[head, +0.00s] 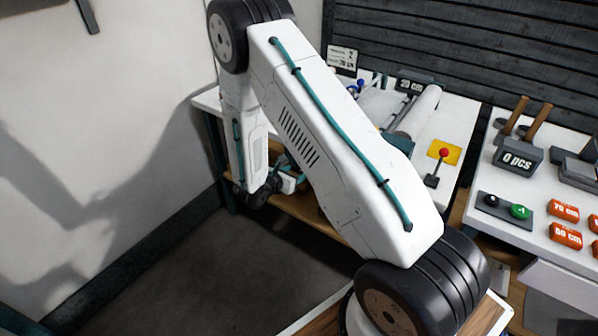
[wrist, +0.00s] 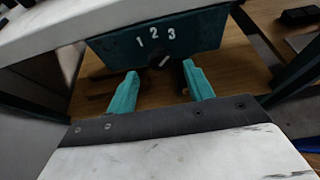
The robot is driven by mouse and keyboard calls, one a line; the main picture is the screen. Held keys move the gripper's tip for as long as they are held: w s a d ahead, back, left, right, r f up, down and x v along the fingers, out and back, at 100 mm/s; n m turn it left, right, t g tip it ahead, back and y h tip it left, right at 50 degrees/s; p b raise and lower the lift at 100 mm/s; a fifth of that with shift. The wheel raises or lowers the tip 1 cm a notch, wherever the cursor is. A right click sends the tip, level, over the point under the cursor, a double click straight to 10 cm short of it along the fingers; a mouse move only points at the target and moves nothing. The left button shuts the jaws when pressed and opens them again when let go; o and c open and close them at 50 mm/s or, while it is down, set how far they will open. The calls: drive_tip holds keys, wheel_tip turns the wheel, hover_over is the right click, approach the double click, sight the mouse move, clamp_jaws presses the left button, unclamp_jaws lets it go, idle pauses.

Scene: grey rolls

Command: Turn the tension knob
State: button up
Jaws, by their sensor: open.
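The tension knob (wrist: 163,62) is dark with a pale pointer line. It sits below the numbers 1, 2 and 3 on a teal panel (wrist: 206,30) under the white table edge in the wrist view. The pointer slants toward the upper right, roughly toward the 3. My gripper (wrist: 160,72) is open, with one teal finger on each side of the knob in the picture. I cannot tell whether either finger touches it. In the head view my gripper (head: 290,181) is low beside the bench, and my arm hides the knob.
A second table at right has a "0 pcs" display (head: 517,161), a green button (head: 520,211) and orange length blocks (head: 565,211). A wooden shelf (wrist: 225,72) lies below the panel.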

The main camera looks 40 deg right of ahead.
sight(301, 170)
drive_tip(key=shift+x, duration=1.75)
drive_tip(key=shift+c, duration=0.3)
drive_tip(key=c, duration=0.9)
drive_tip(key=n+g+h, duration=0.1)
drive_tip(key=n+g, duration=0.1)
drive_tip(key=n, duration=0.1)
drive_tip(key=shift+w, duration=0.15)
drive_tip(key=n+g+h, duration=0.1)
drive_tip(key=n, duration=0.1)
drive_tip(key=shift+a+n+g, duration=0.1)
drive_tip(key=shift+n+g, duration=0.2)
drive_tip(key=shift+n, duration=0.1)
